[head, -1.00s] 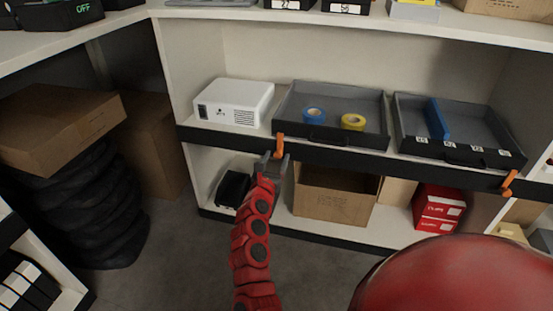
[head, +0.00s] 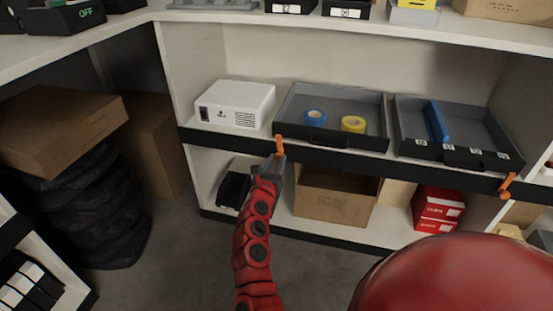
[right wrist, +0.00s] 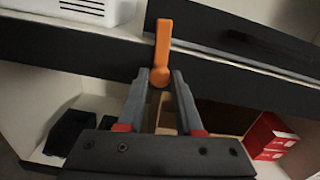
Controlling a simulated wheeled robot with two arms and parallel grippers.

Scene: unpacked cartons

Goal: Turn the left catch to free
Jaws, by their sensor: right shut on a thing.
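The left catch (head: 279,144) is a small orange lever on the black front rail, below the left grey drawer. It stands upright, also in the right wrist view (right wrist: 163,45). My right gripper (head: 278,160) is at the catch from below, its two grey fingertips (right wrist: 161,78) closed on the lower, rounded end. The upper part of the lever sticks up past the fingers. A second orange catch (head: 507,186) sits at the right end of the rail, slightly tilted. My left gripper is not in view.
The left drawer (head: 382,120) holds blue and yellow tape rolls; the right drawer (head: 480,125) holds a blue item. A white projector (head: 235,104) stands left of them. Below are an open carton (head: 333,206) and red boxes (head: 436,209). The floor in front is clear.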

